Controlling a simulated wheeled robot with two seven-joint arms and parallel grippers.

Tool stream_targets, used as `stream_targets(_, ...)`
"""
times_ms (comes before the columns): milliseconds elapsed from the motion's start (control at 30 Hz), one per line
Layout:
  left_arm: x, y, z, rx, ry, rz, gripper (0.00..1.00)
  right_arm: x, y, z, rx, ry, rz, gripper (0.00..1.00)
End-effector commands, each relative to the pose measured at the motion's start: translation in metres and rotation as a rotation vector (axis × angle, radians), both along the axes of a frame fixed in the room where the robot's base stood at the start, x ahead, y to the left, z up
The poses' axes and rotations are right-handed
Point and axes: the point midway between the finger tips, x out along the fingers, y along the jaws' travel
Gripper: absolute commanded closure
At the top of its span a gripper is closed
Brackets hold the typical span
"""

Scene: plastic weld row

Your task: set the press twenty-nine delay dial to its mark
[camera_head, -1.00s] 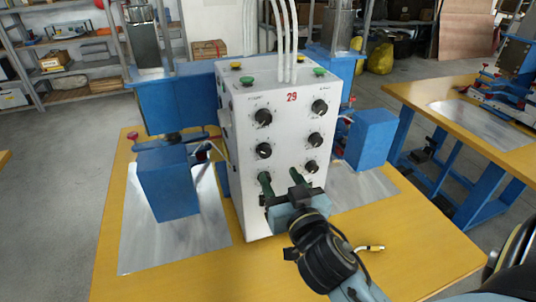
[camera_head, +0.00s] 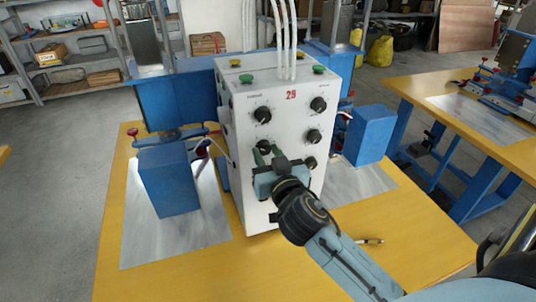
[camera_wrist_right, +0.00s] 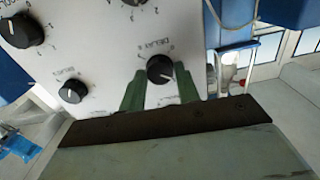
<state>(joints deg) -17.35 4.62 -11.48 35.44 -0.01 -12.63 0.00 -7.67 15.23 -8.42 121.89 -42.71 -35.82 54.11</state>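The white control box (camera_head: 240,150) marked with a red 29 stands on the yellow table, with two columns of black dials on its front. In the wrist view a black dial (camera_wrist_right: 160,68) sits beside an upside-down label reading DELAY; its number is too blurred to read. My right gripper (camera_head: 267,153) is at the middle dial of the left column, which it partly covers in the head view. Its green fingers (camera_wrist_right: 160,88) are apart, one on each side of the dial's near part. I cannot tell whether they touch it. My left gripper is out of view.
Blue press units (camera_head: 168,180) and (camera_head: 369,135) flank the box, over shiny metal plates (camera_head: 205,235). A small pen-like item (camera_head: 370,241) lies on the yellow table (camera_head: 420,245) to the right of my arm. Another table (camera_head: 445,95) stands at the right.

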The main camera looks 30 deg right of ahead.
Motion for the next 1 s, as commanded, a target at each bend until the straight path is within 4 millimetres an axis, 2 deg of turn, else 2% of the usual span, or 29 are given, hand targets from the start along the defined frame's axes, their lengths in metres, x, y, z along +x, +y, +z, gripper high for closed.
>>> stream_targets(33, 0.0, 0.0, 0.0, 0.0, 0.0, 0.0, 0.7, 0.0, 0.0, 0.0, 0.0, 0.0, 0.0, 0.75)
stream_targets(167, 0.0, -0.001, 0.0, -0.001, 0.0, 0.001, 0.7, 0.0, 0.0, 0.0, 0.0, 0.0, 0.0, 0.92)
stream_targets(200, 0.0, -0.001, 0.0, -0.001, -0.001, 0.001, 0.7, 0.0, 0.0, 0.0, 0.0, 0.0, 0.0, 0.93)
stream_targets(567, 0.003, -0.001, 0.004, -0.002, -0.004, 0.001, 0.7, 0.0, 0.0, 0.001, -0.076, 0.018, -0.001, 0.93)
stream_targets(1000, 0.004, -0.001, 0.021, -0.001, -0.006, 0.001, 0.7, 0.0, 0.0, 0.002, -0.429, 0.104, -0.002, 0.93)
